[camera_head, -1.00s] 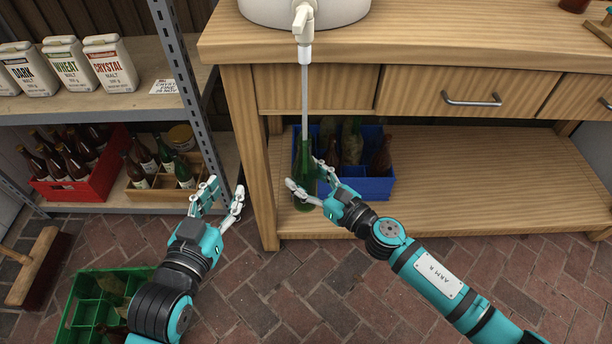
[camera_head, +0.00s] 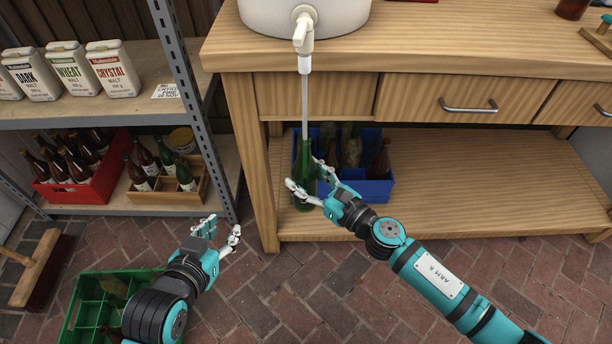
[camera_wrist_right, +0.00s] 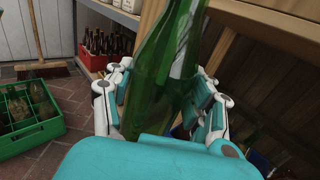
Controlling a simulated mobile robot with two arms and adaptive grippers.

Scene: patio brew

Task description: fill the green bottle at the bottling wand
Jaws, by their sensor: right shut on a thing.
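The green bottle (camera_head: 304,172) stands upright under the bottling wand (camera_head: 304,105), which hangs from the white spigot (camera_head: 303,32). The wand's lower end overlaps the bottle's neck and seems to be inside it. My right gripper (camera_head: 309,188) is shut around the bottle. In the right wrist view the fingers (camera_wrist_right: 165,105) hold both sides of the green bottle (camera_wrist_right: 165,65); its top is cut off, and I cannot tell the liquid level. My left gripper (camera_head: 220,232) is open and empty, above the brick floor.
A blue crate (camera_head: 368,190) with bottles sits on the bench's lower shelf, just right of the green bottle. A green crate (camera_head: 85,300) is on the floor at left. A red crate (camera_head: 100,185) and a wooden caddy (camera_head: 168,195) fill the rack shelf. The lower shelf's right side is clear.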

